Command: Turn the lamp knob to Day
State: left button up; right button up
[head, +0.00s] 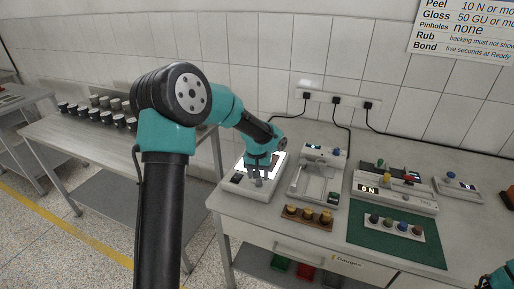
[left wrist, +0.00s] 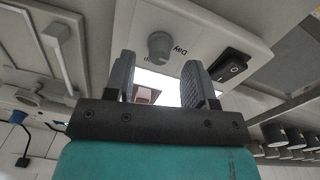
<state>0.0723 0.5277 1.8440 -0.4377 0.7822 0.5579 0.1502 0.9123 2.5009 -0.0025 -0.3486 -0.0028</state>
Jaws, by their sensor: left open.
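The lamp box (head: 243,190) is a white unit with a bright lit panel at the left end of the bench in the head view. In the left wrist view its grey knob (left wrist: 160,44) stands on the pale face, beside the printed word "Day" (left wrist: 180,50). A second label near the knob is partly hidden. I cannot tell where the knob points. My left gripper (head: 260,181) is over the lamp box, pointing down. Its open fingers (left wrist: 158,64) show in the left wrist view, with the knob ahead of the gap and nothing gripped.
A black rocker switch (left wrist: 232,67) sits on the lamp box near one finger. Several dark jars (head: 92,113) stand on the left table.

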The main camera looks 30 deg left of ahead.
pick_arm(q)
notch_tip(320, 180, up, 15)
jog(key=shift+a, duration=0.35)
jog(key=shift+s+f, duration=0.1)
dwell(0.3)
